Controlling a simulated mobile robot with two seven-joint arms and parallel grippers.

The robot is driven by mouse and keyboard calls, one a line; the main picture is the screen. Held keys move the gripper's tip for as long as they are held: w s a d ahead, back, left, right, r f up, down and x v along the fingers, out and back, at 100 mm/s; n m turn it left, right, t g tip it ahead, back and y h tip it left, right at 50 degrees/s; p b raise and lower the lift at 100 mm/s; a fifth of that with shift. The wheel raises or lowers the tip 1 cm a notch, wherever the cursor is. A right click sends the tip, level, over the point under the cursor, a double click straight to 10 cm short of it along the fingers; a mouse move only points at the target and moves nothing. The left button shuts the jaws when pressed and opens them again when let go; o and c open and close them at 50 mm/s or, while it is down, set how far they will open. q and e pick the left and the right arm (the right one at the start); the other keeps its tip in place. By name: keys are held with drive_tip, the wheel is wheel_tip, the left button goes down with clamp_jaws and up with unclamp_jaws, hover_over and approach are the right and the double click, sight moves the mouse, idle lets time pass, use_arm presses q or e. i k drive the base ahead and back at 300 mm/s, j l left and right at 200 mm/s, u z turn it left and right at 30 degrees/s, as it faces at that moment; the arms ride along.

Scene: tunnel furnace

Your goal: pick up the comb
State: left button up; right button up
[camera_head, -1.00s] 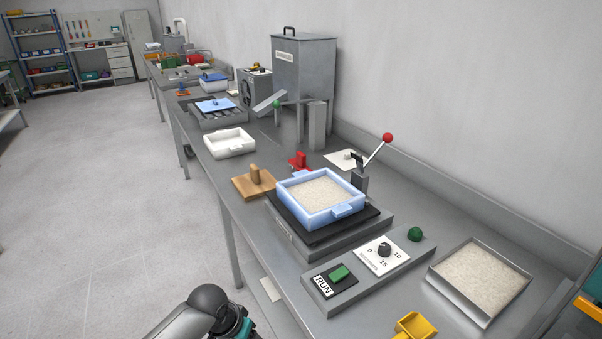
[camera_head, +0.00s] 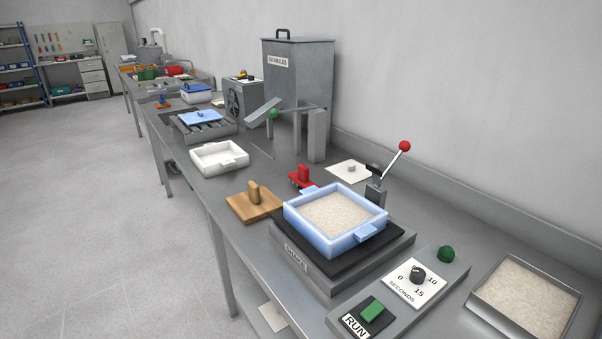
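The comb appears to be the small red tool (camera_head: 303,176) with an upright grip and short teeth along its lower edge. It stands on the grey workbench, behind the blue tray of granules (camera_head: 368,240) and right of the wooden block tool (camera_head: 253,203). The blue tray's rear handle is close to it, but I cannot tell whether they touch. Neither of my grippers is in view.
The blue tray sits on a black-topped shaker platform (camera_head: 290,255). A lever with a red knob (camera_head: 404,146) rises behind it. A white tray (camera_head: 219,158) and a granule hopper (camera_head: 298,75) stand farther along. A white plate (camera_head: 349,171) lies right of the comb.

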sight(301, 178)
drive_tip(key=i+j+z, duration=0.1)
drive_tip(key=i+j, duration=0.3)
drive_tip(key=j, duration=0.2)
drive_tip(key=i+j+z, duration=0.15)
drive_tip(key=j, duration=0.2)
drive_tip(key=i+j+z, duration=0.1)
drive_tip(key=i+j, duration=0.3)
drive_tip(key=j, duration=0.25)
drive_tip(key=i+z, duration=0.05)
